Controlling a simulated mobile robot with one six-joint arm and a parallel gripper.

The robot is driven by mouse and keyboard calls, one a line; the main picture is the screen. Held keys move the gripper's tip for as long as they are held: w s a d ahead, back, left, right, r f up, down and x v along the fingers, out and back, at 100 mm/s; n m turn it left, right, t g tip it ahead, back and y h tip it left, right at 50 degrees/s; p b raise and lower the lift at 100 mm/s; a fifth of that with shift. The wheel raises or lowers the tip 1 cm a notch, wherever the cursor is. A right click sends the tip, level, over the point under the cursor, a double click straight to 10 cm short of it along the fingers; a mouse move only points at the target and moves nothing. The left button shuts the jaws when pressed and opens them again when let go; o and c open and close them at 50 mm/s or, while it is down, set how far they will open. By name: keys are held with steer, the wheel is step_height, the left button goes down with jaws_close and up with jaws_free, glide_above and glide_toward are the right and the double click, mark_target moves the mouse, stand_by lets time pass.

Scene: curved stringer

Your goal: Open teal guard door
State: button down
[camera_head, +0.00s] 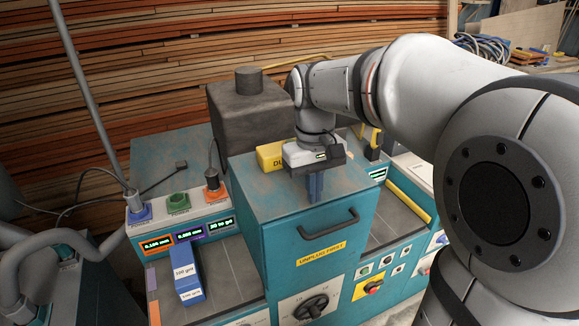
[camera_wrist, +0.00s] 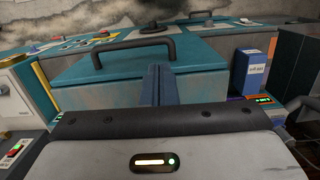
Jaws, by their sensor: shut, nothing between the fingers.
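The teal guard door (camera_head: 280,240) is a box-like cover on the machine, with a black bar handle (camera_head: 329,224) and a yellow "UNPLUG FIRST" label (camera_head: 321,253) on its front. It looks closed. My gripper (camera_head: 315,198) points down over the front part of the cover's top, behind the handle in the head view. Its blue fingers are together and hold nothing. In the wrist view the fingers (camera_wrist: 158,84) reach toward the teal cover (camera_wrist: 110,70), and the handle (camera_wrist: 133,52) arches beside and beyond them. I cannot tell whether the fingertips touch the cover.
A blue box (camera_head: 187,273) stands on the bed left of the cover. A cord's orange plug (camera_head: 213,188) sits on the back panel beside blue and green sockets. A dark motor housing (camera_head: 247,115) and a yellow block (camera_head: 271,155) are behind. A black knob (camera_head: 311,307) is below.

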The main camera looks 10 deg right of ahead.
mark_target(309, 220)
steer(key=shift+g, duration=0.3)
steer(key=f, duration=0.3)
steer(key=f+p, duration=0.1)
steer(key=f, duration=0.4)
steer(key=shift+w+a+f+p, duration=0.1)
steer(key=shift+a+f+p, duration=0.2)
steer(key=shift+f+p, duration=0.1)
